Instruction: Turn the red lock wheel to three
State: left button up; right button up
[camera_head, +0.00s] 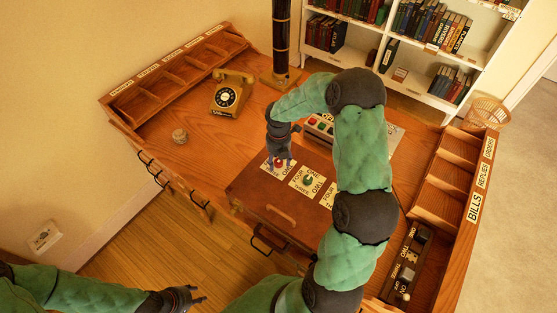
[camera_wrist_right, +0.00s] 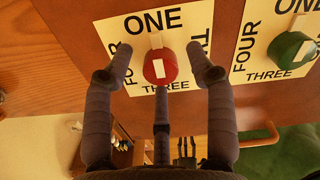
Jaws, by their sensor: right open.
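The red lock wheel (camera_wrist_right: 160,68) sits on a cream card lettered ONE at the top, FOUR at left and THREE at the bottom; the right-hand word is partly hidden. A cream bar above the wheel points towards ONE. In the head view the wheel (camera_head: 278,163) is partly covered by my right gripper (camera_head: 281,155), which is over it. In the wrist view my right gripper (camera_wrist_right: 160,78) is open, its fingers around the wheel with gaps at both sides; contact by the lower finger is unclear. My left gripper (camera_head: 188,298) is empty, fingers apart, low at left.
A green wheel (camera_head: 308,180) on a similar card is just right of the red one; a further card (camera_head: 331,194) is partly behind my right arm. The brown lid (camera_head: 250,188) has a handle (camera_head: 281,216). A telephone (camera_head: 230,95) stands farther back on the desk.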

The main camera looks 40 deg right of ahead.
grip_shut()
